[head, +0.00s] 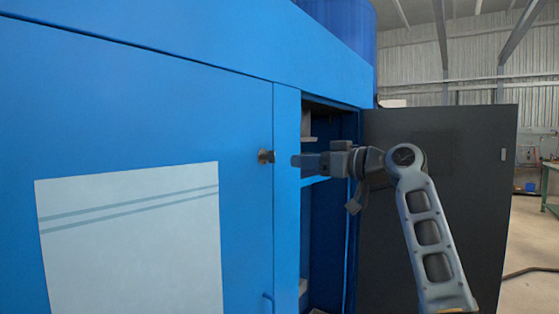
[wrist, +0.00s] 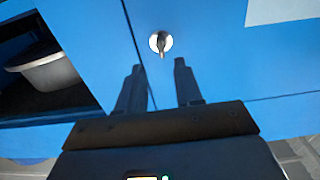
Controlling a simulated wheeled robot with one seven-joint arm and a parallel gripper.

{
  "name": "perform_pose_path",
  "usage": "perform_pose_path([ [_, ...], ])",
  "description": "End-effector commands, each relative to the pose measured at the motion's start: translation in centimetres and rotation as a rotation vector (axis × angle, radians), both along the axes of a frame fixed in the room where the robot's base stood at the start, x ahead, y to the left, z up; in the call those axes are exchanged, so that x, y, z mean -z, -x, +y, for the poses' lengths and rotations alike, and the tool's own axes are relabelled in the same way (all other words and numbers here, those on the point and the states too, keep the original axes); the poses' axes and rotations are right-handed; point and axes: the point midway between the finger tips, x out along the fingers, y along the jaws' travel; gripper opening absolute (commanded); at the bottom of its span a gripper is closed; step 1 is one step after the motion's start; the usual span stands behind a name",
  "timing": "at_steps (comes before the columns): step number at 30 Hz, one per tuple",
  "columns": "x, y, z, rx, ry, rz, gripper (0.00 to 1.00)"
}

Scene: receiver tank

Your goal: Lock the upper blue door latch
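The upper blue door latch (head: 266,156) is a small dark metal knob near the right edge of the closed blue door (head: 150,120). In the wrist view the latch (wrist: 161,43) is a dark lever on a round light plate, with its lever pointing down toward my gripper. My gripper (head: 297,161) is just right of the latch in the head view, pointing at it. In the wrist view my gripper (wrist: 158,72) is open, its two fingers apart and empty, with the latch beyond and between the fingertips. The fingers do not appear to touch it.
A pale sheet (head: 130,240) is on the blue door. A lower handle (head: 268,303) shows at the bottom. Right of the door frame is an open compartment (head: 325,230) with a dark door (head: 480,190) swung open behind my arm. A green bench (head: 551,185) stands far right.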

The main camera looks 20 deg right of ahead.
Motion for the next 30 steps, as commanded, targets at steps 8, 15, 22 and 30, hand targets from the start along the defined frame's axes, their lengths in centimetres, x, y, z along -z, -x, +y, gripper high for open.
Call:
perform_pose_path([
  [8,-0.8,-1.8,1.3,-0.011,0.007,-0.005,0.35],
  [15,-0.8,-4.8,3.4,-0.011,0.006,-0.004,0.35],
  [22,-0.7,-6.3,4.3,-0.009,0.007,-0.006,0.35],
  [30,-0.7,-6.4,4.4,-0.008,0.007,-0.006,0.35],
])
